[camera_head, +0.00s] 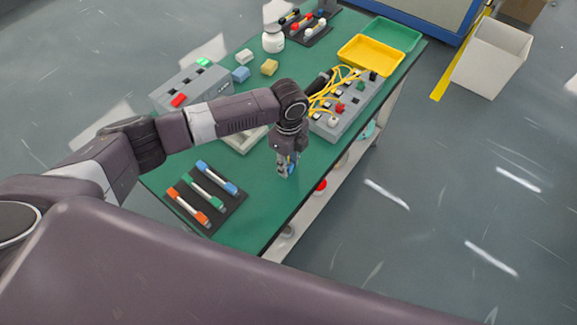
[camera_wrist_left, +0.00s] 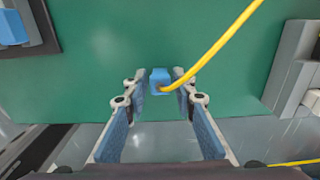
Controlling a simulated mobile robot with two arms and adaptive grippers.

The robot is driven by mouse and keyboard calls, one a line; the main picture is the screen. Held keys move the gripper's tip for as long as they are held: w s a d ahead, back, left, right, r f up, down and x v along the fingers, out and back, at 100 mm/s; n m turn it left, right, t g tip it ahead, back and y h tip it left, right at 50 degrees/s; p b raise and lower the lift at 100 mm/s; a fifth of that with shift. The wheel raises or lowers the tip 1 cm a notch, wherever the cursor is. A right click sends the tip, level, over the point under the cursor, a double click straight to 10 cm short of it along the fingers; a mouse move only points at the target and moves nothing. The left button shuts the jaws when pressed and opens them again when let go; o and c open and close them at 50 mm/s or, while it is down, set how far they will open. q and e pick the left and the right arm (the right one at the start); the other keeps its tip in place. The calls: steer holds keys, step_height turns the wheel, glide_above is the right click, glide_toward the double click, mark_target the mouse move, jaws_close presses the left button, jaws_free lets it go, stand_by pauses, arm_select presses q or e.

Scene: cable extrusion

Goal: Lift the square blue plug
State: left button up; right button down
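The square blue plug (camera_wrist_left: 160,81) shows in the left wrist view on the green table top, with a yellow cable (camera_wrist_left: 222,43) running from it to the upper right. My left gripper (camera_wrist_left: 162,88) is open, with one finger on each side of the plug and a small gap visible on both sides. In the head view my left gripper (camera_head: 287,168) points down near the table's front right edge and mostly hides the plug; a bit of blue shows at its fingertips. My right gripper is not in view.
A grey socket box (camera_head: 345,110) with yellow cables stands right of my left arm. A black mat (camera_head: 222,212) with several coloured markers lies at left. A grey box (camera_head: 190,85), a yellow tray (camera_head: 370,55) and a green tray (camera_head: 393,33) stand farther back. The table edge is close.

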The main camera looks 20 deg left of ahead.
arm_select(q)
jaws_close()
steer(key=shift+r, duration=0.15)
